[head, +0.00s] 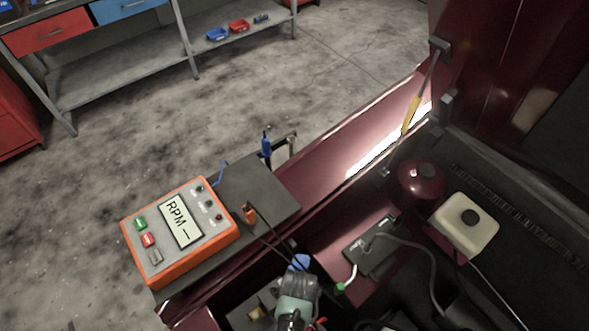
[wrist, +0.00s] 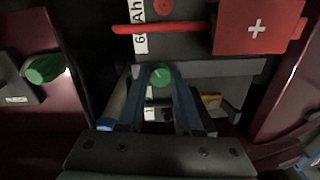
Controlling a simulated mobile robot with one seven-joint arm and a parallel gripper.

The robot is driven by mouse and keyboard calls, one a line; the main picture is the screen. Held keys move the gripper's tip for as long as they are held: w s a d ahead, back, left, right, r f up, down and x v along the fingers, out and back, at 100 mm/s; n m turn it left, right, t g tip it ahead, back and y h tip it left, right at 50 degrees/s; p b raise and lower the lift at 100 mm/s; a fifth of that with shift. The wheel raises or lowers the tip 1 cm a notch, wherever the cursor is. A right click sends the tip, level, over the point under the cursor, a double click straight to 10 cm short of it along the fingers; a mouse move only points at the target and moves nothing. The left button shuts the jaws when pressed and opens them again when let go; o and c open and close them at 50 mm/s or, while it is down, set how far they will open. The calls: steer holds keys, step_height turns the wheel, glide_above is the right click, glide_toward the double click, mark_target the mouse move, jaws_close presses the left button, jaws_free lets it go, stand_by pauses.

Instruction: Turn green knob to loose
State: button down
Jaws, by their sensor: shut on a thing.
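A small round green knob (wrist: 160,77) shows in the middle of the wrist view, in front of the dark battery face. My gripper (wrist: 160,74) has its two dark bluish fingers on either side of this knob and is shut on it. A second green piece (wrist: 43,68) sits on a dark labelled box at the left of the wrist view, apart from my fingers. In the head view, my fingertips and the held knob are hidden behind my wrist at the bottom. A green piece (head: 340,287) shows there just right of my wrist.
A red cover with a white plus (wrist: 257,28) and a red bar (wrist: 158,30) lie close above the fingers. In the head view, an orange RPM meter (head: 180,230) stands at left, a black box (head: 371,245) with cables and a white reservoir (head: 466,226) at right.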

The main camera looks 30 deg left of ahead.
steer(key=m+p, duration=0.1)
steer(key=m, duration=0.5)
steer(key=shift+p, duration=0.4)
steer(key=m+p, duration=0.1)
steer(key=m, duration=1)
steer(key=shift+s+t+p, duration=0.1)
steer(key=shift+t+p, duration=0.2)
steer(key=shift+p, duration=0.1)
steer(key=m, duration=0.6)
steer(key=c, duration=0.6)
jaws_free()
